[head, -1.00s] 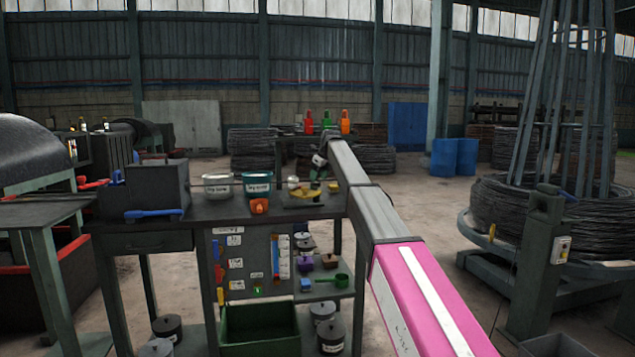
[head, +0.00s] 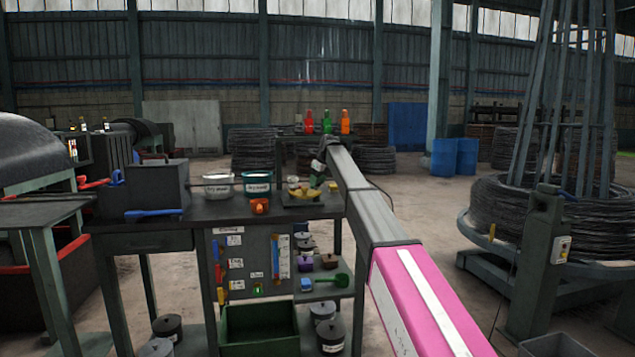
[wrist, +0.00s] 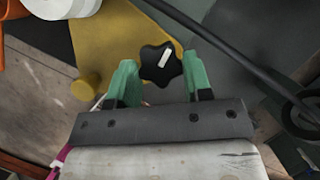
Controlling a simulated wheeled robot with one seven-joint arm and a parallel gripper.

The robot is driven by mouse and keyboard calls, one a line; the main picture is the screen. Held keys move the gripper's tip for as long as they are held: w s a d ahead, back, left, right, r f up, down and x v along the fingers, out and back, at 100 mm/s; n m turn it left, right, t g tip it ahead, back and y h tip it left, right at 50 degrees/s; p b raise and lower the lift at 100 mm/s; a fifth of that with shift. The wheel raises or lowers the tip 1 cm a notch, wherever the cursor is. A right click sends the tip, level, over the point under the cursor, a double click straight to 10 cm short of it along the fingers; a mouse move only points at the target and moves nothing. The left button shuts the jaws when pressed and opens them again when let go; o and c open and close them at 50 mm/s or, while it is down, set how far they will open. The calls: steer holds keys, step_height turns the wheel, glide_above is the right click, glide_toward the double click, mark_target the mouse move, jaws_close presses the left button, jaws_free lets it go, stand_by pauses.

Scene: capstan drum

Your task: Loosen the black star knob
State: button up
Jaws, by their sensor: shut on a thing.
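The black star knob (wrist: 161,64) has a white pointer mark on its top, tilted toward the upper right. It sits at the edge of a yellow plate (wrist: 110,38) in the wrist view. My gripper (wrist: 160,76) has its green fingers on the left and right of the knob and is shut on it. In the head view my gripper (head: 317,180) is small, above the yellow part (head: 303,192) at the right end of the workbench. The knob cannot be made out there.
The workbench (head: 225,208) also holds a white tub (head: 217,186), a teal tub (head: 257,184), an orange object (head: 260,206) and a blue-handled tool (head: 152,213). A wire coil (head: 500,215) stands at right.

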steer(key=n, duration=0.1)
steer(key=n+g, duration=0.1)
steer(key=n, duration=0.1)
steer(key=shift+w+n+y, duration=0.2)
steer(key=shift+n+y, duration=0.1)
steer(key=n+g, duration=0.1)
steer(key=n, duration=0.2)
steer(key=shift+w+n+g, duration=0.1)
steer(key=shift+n+g, duration=0.3)
steer(key=n, duration=0.2)
steer(key=n+g, duration=0.1)
steer(key=n, duration=0.1)
steer(key=shift+w+g, duration=0.15)
steer(key=shift+g, duration=0.15)
steer(key=shift+n+g, duration=0.5)
steer(key=shift+n, duration=1.2)
steer(key=shift+h, duration=0.4)
steer(key=o, duration=0.6)
steer(key=shift+o, duration=0.2)
